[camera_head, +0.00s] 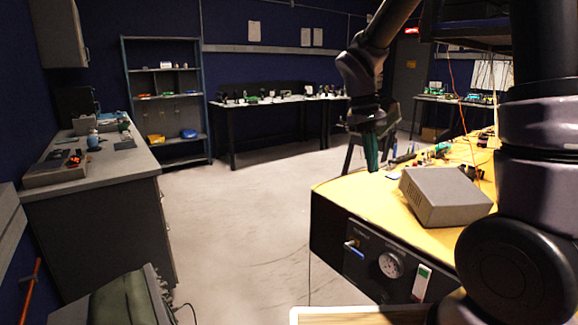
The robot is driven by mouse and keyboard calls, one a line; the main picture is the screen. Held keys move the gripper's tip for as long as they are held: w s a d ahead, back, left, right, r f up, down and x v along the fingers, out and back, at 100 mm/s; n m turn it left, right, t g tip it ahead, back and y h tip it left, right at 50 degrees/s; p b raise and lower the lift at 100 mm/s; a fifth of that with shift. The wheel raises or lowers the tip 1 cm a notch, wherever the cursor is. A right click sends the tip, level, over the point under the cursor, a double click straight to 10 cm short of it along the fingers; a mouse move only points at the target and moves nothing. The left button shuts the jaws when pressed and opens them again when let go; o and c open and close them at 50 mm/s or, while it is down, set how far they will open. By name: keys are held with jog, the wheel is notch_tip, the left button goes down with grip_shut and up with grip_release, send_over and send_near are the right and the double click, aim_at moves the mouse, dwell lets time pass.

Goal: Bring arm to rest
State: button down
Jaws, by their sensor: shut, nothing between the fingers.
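My gripper (371,152) hangs from my dark arm in the upper right middle of the head view, pointing down with green-tinted fingers. The fingers are together and nothing shows between them. It appears just beyond or above the left far edge of the yellow-topped bench (405,208); its exact height over it I cannot tell. My arm's thick links fill the right side of the view and hide part of the bench.
A grey box (444,197) sits on the yellow bench, with small tools behind it. A grey counter (95,165) stands left, a shelf unit (165,105) and a long table (270,104) at the back. The floor between is clear.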

jog(key=s+d+r+m+t+y, duration=0.2)
jog(key=s+r+m+t, duration=0.1)
jog(key=s+r, duration=0.3)
jog(key=s+d+r+m+t+y, duration=0.2)
jog(key=s+r+m+t, duration=0.2)
jog(key=r, duration=0.5)
jog(key=shift+s+d+m+t, duration=0.35)
jog(key=shift+s+t, duration=0.35)
jog(key=shift+s, duration=0.4)
